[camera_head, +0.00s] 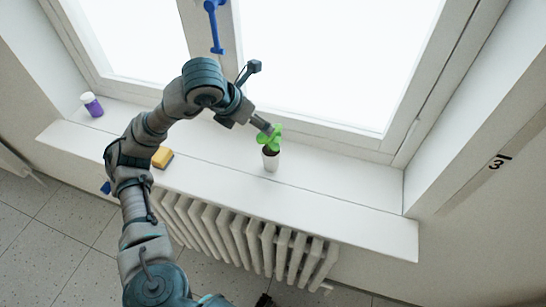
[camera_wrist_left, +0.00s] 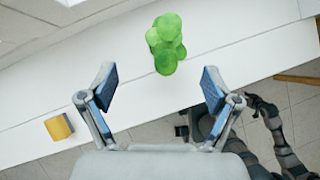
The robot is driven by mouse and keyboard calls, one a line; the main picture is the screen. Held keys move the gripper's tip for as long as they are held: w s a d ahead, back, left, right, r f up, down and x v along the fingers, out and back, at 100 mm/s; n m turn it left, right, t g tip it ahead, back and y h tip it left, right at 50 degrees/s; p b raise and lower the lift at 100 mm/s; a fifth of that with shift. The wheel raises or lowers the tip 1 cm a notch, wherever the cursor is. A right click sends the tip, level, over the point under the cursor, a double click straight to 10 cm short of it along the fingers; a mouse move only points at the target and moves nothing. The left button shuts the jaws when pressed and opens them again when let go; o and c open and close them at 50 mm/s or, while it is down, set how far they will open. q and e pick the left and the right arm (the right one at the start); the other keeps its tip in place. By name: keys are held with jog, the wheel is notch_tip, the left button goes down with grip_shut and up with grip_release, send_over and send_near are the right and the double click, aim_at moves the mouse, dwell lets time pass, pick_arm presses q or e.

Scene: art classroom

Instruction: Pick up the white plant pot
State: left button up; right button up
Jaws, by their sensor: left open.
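The white plant pot (camera_head: 271,160) stands upright on the white window sill in the head view, with a bright green plant (camera_head: 271,139) in it. In the wrist view the round green leaves (camera_wrist_left: 165,42) show from above and hide the pot. My left gripper (camera_head: 265,126) is at the plant's upper left in the head view. In the wrist view my left gripper (camera_wrist_left: 158,88) is open and empty, and the leaves lie beyond its fingertips. A dark-jointed arm of mine shows at the lower right of the wrist view; its gripper is too small to read.
A yellow sponge-like block (camera_head: 162,157) lies on the sill (camera_head: 340,205), left of the pot. The window frame (camera_head: 330,125) rises behind the pot. A radiator (camera_head: 240,235) is below. The sill right of the pot is clear.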

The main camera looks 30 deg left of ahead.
aim_at(272, 136)
pick_arm(q)
jog(key=x, duration=0.7)
jog(key=shift+s+b, duration=0.1)
jog(key=shift+b, duration=0.25)
jog(key=f, duration=0.1)
jog(key=w+f, duration=0.1)
jog(key=d+f, duration=0.1)
jog(key=f, duration=0.1)
jog(key=shift+w+d+f+b, duration=0.1)
jog(key=shift+w+b, duration=0.2)
jog(key=shift+b, duration=0.05)
jog(key=shift+w+f, duration=0.2)
jog(key=shift+f, duration=0.05)
jog(key=shift+a, duration=0.5)
jog(key=c, duration=0.5)
jog(key=shift+d+r, duration=0.1)
jog(key=shift+d, duration=0.35)
grip_shut()
pick_arm(e)
jog(key=r, duration=0.2)
jog(key=w+r, duration=0.1)
jog(key=r, duration=0.1)
jog(key=shift+w+r, duration=0.1)
jog(key=shift+w, duration=0.05)
